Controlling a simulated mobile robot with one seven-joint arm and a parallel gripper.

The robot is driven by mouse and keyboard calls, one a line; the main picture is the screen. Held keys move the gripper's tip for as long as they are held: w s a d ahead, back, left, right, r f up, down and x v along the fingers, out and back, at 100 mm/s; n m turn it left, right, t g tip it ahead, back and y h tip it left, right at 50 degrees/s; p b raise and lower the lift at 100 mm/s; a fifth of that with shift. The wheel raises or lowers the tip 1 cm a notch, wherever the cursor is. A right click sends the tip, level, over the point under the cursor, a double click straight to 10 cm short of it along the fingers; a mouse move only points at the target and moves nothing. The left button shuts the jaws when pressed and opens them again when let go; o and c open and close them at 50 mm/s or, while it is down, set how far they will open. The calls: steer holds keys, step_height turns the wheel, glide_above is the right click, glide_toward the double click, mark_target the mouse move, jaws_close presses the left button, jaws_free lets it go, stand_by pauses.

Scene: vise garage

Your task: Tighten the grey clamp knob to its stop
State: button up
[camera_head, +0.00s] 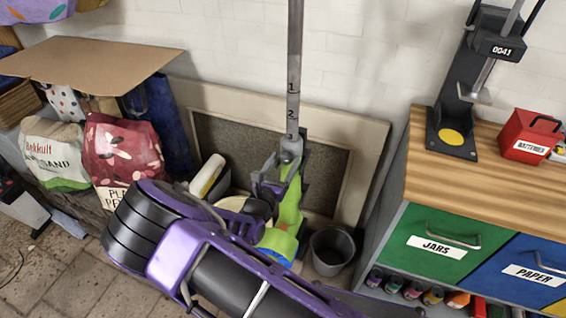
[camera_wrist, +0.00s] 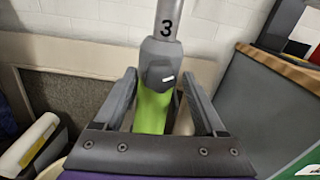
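The grey clamp knob (camera_wrist: 161,74) sits on a grey collar (camera_wrist: 158,50) around an upright pole, with a short white mark on its lower right. In the head view the clamp (camera_head: 290,147) shows at the foot of the numbered grey pole (camera_head: 294,70), above a bright green tube (camera_head: 291,205). My gripper (camera_wrist: 159,80) is open, with one finger on each side of the knob in the wrist view. Gaps show on both sides, and I cannot tell how far in front of the knob the fingertips are. In the head view my gripper (camera_head: 276,172) is just below the clamp.
A framed board (camera_head: 350,150) leans on the wall behind the pole. A grey bucket (camera_head: 332,248) stands right of the tube. A wooden-topped cabinet (camera_head: 420,180) is further right. Filled bags (camera_head: 122,150) stand at left beneath a cardboard sheet (camera_head: 95,62).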

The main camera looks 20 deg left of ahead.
jaws_close()
